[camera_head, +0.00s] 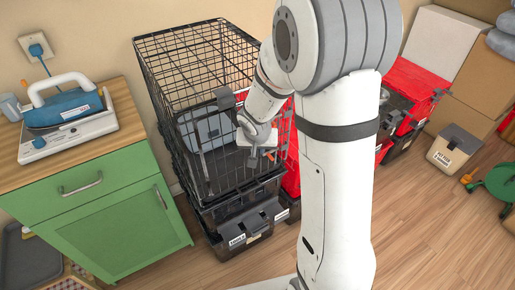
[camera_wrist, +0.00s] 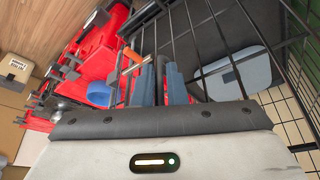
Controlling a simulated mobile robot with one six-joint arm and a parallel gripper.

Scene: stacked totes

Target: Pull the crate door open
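The black wire crate (camera_head: 160,75) stands against the wall on top of dark totes. Its front wire door side faces the floor in front, and its wires (camera_wrist: 215,40) also cross the wrist view. My gripper (camera_head: 258,152) is at the right part of the crate front. In the wrist view its two blue fingers (camera_wrist: 160,80) stand close together with a thin dark bar of the door between them. An orange latch piece (camera_head: 270,155) is beside the fingertips, and it shows left of them in the wrist view (camera_wrist: 133,56). My arm hides the crate's right side.
A green cabinet (camera_head: 110,215) with an iron (camera_head: 62,108) on its wooden top stands close on the left. Red totes (camera_head: 407,80) stand behind my arm, and a small labelled bin (camera_head: 453,149) is on the right. Wooden floor in front is clear.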

